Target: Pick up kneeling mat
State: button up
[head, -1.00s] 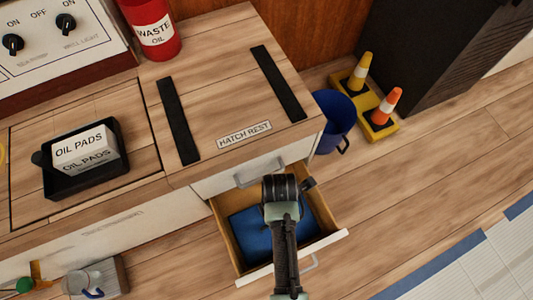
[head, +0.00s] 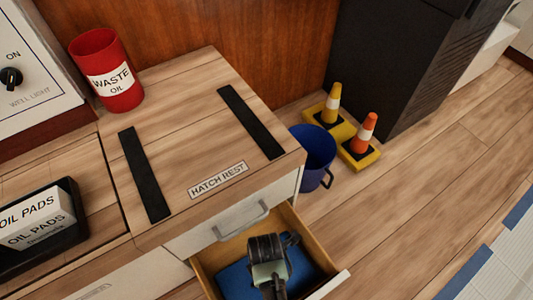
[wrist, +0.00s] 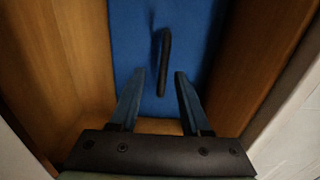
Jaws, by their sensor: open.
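The kneeling mat (head: 236,279) is blue and lies in an open wooden drawer (head: 207,268), partly hidden by my arm in the head view. In the wrist view the mat (wrist: 135,40) fills the drawer floor and has a dark upright handle or strap (wrist: 164,62) on it. My gripper (wrist: 155,85) is open, its two fingers pointing down into the drawer on either side of the line of the handle. The handle looks to be just beyond and between the fingertips, not gripped. In the head view my fingertips are hidden.
Drawer side walls (wrist: 85,60) stand close on both sides of my gripper. Above the drawer is the hatch rest top (head: 190,130) with two black strips. A blue bucket (head: 315,160) and cones (head: 362,135) stand right of the cabinet. Floor further right is clear.

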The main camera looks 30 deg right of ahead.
jog(key=f+b, duration=0.3)
jog(key=f, duration=0.1)
jog(key=shift+s+f, duration=0.1)
jog(key=shift+s, duration=0.15)
grip_shut()
dwell(1.2)
